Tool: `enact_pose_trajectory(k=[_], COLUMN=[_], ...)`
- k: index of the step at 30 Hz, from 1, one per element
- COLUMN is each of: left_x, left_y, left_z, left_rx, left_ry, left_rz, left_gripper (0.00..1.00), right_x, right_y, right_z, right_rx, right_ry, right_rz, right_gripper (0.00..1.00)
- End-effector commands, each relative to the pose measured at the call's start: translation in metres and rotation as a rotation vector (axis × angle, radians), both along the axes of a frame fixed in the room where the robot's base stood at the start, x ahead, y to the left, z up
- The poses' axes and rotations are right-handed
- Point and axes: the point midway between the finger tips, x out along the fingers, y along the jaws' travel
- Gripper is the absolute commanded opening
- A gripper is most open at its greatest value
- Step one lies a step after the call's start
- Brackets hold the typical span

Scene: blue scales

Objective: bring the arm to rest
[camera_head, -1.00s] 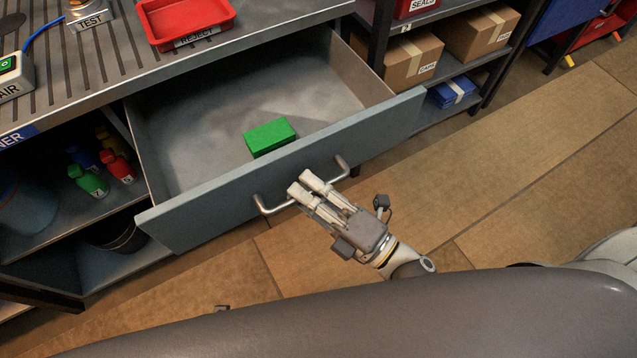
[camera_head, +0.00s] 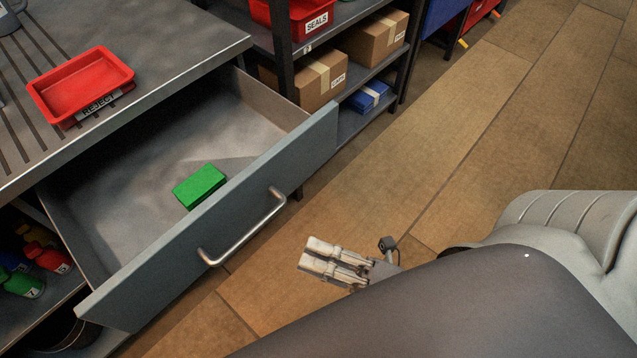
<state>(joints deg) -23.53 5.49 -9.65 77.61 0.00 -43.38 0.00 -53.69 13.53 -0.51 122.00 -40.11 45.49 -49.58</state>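My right gripper (camera_head: 309,254) is in the lower middle of the head view, above the floor and to the right of the open drawer. It is apart from the drawer handle (camera_head: 243,228) and holds nothing I can see. Its two pale fingers lie side by side, pointing left; at this angle I cannot tell how far apart they are. The drawer (camera_head: 232,205) stands pulled out, with a green block (camera_head: 199,186) lying inside near its front. My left gripper is not in view.
A red REJECT tray (camera_head: 117,75) sits on the grey worktop (camera_head: 176,37). Coloured bottles (camera_head: 48,257) stand on a shelf below. Cardboard boxes (camera_head: 318,84) and a blue box (camera_head: 368,97) fill the rack behind. The wooden floor (camera_head: 470,130) at right is clear.

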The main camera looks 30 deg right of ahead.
Motion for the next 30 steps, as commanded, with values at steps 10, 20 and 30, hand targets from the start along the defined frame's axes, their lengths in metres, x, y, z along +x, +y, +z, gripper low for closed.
enact_pose_trajectory(k=[10, 20, 30], left_x=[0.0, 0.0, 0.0], left_y=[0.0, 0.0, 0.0], left_z=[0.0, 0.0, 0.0], left_rx=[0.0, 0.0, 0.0], left_ry=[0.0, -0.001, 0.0], left_rz=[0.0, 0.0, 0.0], left_gripper=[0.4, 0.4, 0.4], right_x=[-0.001, 0.01, 0.072], right_y=[-0.001, -0.008, -0.083], right_z=[0.0, -0.015, -0.193], right_rx=[-0.001, 0.025, 0.366], right_ry=[0.001, 0.062, 0.748], right_rz=[0.0, -0.043, -0.524], right_gripper=[0.21, 0.21, 0.21])
